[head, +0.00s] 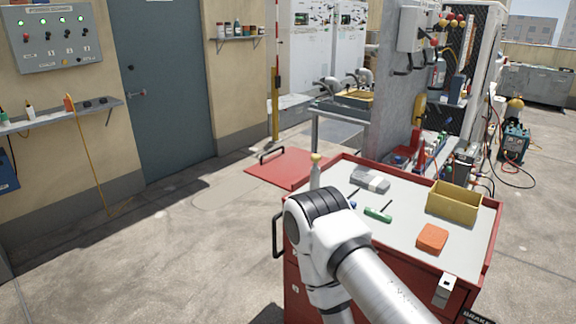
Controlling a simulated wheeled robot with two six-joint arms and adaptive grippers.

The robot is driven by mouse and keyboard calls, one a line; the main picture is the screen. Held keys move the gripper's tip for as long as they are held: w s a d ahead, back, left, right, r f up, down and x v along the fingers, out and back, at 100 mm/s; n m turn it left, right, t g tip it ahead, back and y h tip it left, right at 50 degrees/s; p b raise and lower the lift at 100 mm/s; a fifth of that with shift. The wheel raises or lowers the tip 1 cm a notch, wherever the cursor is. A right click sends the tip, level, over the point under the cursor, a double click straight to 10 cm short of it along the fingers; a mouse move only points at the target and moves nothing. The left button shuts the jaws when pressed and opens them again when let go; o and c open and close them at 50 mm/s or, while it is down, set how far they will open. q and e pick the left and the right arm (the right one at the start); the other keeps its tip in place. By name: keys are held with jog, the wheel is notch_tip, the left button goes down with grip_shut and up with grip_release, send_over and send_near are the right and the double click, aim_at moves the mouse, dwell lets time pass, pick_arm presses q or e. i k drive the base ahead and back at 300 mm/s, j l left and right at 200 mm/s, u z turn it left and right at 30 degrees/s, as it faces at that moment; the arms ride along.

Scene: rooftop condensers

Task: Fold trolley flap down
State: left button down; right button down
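The red trolley (487,250) stands at the lower right, with a grey top and a black handle (277,236) on its left side. A flat red panel (285,170) with a black bar handle lies level beyond the trolley's far left corner. I cannot tell whether it is the trolley's flap or a plate on the floor; its right end is hidden by the trolley. My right arm comes in from the bottom and covers the trolley's near left part. Neither gripper shows.
On the trolley top are a yellow open bin (454,205), an orange block (432,238), a green-handled tool (378,215) and a grey block (370,180). A pale upright piece with a yellow tip (315,170) stands at the left edge. Open floor (190,240) lies left.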

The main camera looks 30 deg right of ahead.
aim_at(286, 167)
jog(key=i+l, duration=0.1)
jog(key=i, duration=0.35)
jog(key=i+l, duration=0.1)
jog(key=i, duration=0.35)
